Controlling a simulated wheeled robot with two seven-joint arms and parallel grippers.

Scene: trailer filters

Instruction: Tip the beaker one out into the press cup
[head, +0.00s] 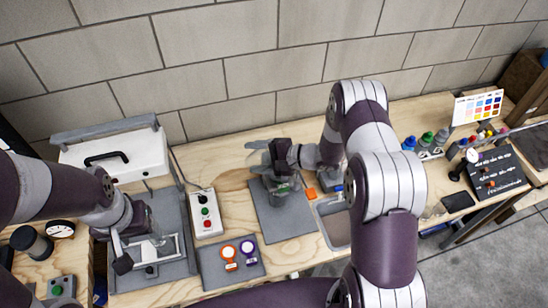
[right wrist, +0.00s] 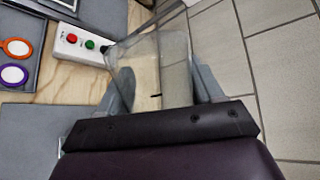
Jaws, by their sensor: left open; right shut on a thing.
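My right gripper (head: 260,158) is shut on a clear beaker (right wrist: 158,65), held above the grey mat (head: 290,222). In the right wrist view, the beaker stands between the two grey fingers of the gripper (right wrist: 160,92). I cannot tell whether it holds anything. In the head view it is hard to make out. A small greenish vessel (head: 281,188) shows below the gripper. My left gripper (head: 146,246) is open over the grey tray at the left, by a clear-sided piece (head: 172,246). I cannot tell whether that piece is the press cup.
A control box with red and green buttons (head: 206,212) stands between the tray and the mat. A grey pad (head: 218,272) carries orange and purple ring tags. A white machine (head: 120,155) stands behind the left gripper. Small bottles (head: 425,140) and a black board (head: 492,172) lie right.

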